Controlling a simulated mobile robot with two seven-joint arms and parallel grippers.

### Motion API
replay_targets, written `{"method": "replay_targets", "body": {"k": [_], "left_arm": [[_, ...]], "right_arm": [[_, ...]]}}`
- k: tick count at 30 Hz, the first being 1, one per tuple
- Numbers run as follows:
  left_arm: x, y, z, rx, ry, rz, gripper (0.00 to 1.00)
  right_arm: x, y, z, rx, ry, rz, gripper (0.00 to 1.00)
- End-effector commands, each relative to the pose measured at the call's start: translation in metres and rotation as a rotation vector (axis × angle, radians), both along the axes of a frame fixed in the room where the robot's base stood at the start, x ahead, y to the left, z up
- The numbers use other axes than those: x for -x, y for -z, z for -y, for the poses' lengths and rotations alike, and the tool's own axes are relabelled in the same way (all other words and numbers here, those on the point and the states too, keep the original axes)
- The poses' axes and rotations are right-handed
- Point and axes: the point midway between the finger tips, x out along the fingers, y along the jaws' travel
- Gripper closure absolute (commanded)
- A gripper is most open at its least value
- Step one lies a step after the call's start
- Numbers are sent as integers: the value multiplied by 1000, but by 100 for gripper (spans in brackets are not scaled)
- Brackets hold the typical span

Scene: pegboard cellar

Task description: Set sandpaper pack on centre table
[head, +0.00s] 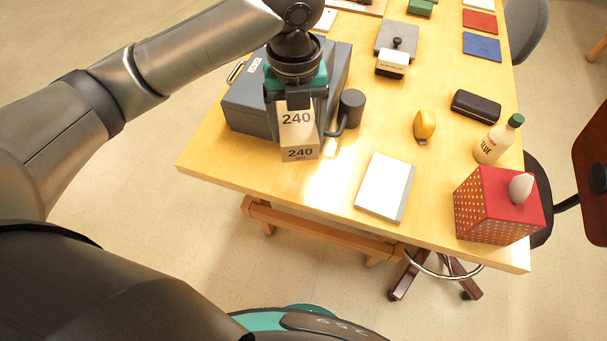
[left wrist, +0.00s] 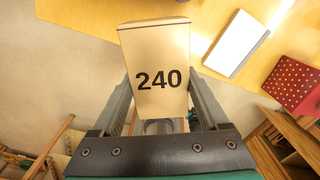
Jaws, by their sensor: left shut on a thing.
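The sandpaper pack is a tan box (head: 299,134) marked 240. My left gripper (head: 298,108) is shut on it and holds it over the near left part of the wooden table (head: 240,172), in front of a grey box. In the left wrist view the pack (left wrist: 158,55) sits between the two fingers (left wrist: 160,108), its printed face towards the camera. I cannot tell whether the pack touches the tabletop. My right gripper is not in view.
A grey metal box (head: 338,65) and a dark cylinder with a handle (head: 351,106) stand close to the pack. A white notebook (head: 384,186), yellow tape measure (head: 425,124), dark case (head: 476,106), glue bottle (head: 494,142) and red dotted tissue box (head: 492,207) are to the right.

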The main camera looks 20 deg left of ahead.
Motion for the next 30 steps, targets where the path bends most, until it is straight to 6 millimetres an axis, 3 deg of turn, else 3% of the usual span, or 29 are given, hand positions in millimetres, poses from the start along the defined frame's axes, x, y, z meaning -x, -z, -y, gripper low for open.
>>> {"method": "replay_targets", "body": {"k": [6,13,30], "left_arm": [[-7,-21,3,-6,312,3,87],[-8,-20,4,-8,438,1,87],[-8,117,4,-8,440,0,87]], "right_arm": [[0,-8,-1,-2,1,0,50],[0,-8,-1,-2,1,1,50],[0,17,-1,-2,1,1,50]]}}
